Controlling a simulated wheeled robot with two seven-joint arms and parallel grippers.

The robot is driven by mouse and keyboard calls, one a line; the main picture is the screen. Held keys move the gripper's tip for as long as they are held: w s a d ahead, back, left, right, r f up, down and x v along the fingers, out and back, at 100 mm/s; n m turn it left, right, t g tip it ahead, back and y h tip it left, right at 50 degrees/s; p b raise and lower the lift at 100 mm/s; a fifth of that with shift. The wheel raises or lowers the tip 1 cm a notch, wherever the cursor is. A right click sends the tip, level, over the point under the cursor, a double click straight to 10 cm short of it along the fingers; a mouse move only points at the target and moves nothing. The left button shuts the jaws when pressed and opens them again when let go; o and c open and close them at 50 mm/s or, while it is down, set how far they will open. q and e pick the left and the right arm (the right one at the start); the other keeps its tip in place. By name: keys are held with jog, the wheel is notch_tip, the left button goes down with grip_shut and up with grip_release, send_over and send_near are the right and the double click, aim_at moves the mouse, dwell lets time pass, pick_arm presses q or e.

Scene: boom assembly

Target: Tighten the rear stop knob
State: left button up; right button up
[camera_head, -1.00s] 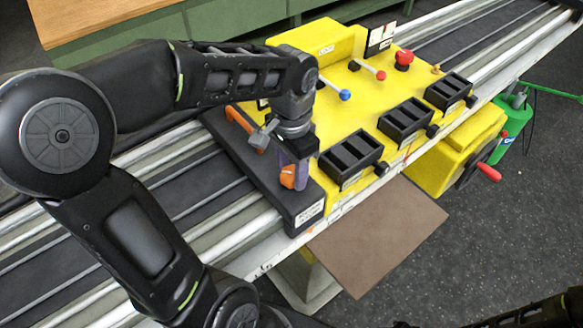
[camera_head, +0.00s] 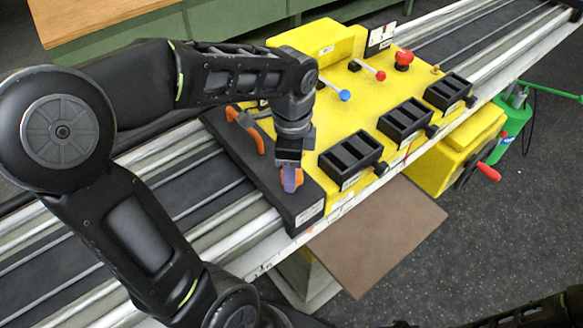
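The black end plate (camera_head: 238,168) lies across the rails at the left end of the yellow machine. An orange handle (camera_head: 246,130) stands on its far part. A second orange piece (camera_head: 299,175) shows on its near part, at my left gripper; it may be the rear stop knob, but no label on it is readable. My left gripper (camera_head: 291,178) points down there, with a purple fingertip in front of the orange piece. The fingers overlap it, so their gap and grip are hidden. My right gripper is not in view.
The yellow machine (camera_head: 355,110) carries black trays (camera_head: 350,158), a blue-tipped lever (camera_head: 345,95), a red-tipped lever (camera_head: 380,75) and a red button (camera_head: 403,58). A brown board (camera_head: 380,235) sits below its front edge. A red-handled crank (camera_head: 488,171) sticks out at right.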

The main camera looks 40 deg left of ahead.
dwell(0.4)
pick_arm(q)
jog(key=o, duration=1.4)
jog(key=shift+c, duration=0.2)
notch_tip(320, 180, up, 8)
jog(key=shift+f+b, duration=0.1)
jog(key=shift+b, duration=0.2)
